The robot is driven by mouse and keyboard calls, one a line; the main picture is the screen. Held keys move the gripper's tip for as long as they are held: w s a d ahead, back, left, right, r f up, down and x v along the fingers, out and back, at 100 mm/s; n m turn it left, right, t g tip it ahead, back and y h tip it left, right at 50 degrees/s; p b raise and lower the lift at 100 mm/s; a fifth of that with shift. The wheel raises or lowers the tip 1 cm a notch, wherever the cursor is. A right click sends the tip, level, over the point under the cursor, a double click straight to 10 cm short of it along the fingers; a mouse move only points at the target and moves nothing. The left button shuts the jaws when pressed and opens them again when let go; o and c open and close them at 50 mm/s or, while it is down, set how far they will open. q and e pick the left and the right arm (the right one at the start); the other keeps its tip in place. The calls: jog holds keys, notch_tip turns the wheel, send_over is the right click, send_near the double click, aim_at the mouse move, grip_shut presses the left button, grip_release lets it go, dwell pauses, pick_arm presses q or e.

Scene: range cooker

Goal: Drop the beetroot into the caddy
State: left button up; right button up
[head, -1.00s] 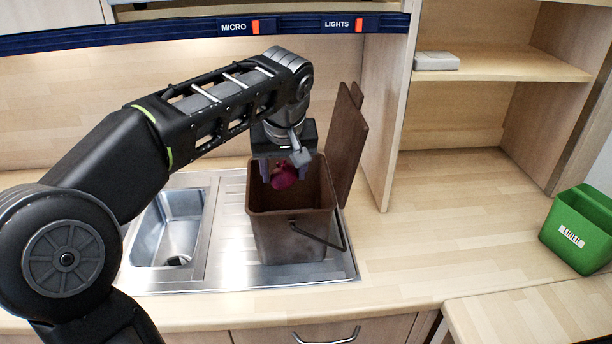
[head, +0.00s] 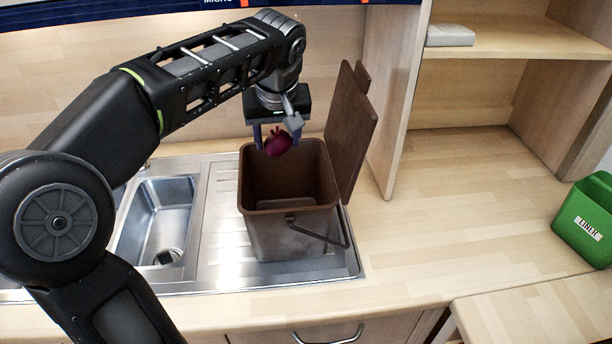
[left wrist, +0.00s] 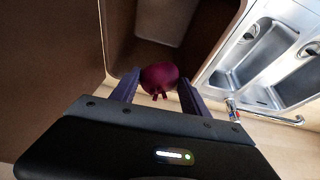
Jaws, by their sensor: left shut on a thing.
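The beetroot (head: 277,143) is dark purple-red and held between the fingers of my left gripper (head: 277,138). It hangs at the back part of the open mouth of the brown caddy (head: 292,235), about rim height or a little above. The caddy stands on the steel drainer with its lid (head: 353,130) tipped up at the right. In the left wrist view the beetroot (left wrist: 160,77) sits between the two purple fingers (left wrist: 158,88), with the caddy's inside (left wrist: 150,52) beyond it. My right gripper is not in view.
A steel sink (head: 163,215) lies left of the caddy. A wooden upright panel (head: 394,100) stands behind the lid. A green bin labelled LINER (head: 585,222) is at the far right. The worktop (head: 450,210) between is clear.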

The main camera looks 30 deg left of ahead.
pick_arm(q)
jog(key=shift+f+b, duration=1.9)
jog(key=shift+f, duration=0.8)
jog(key=o, duration=1.5)
jog(key=v, duration=0.8)
jog(key=shift+f, duration=0.1)
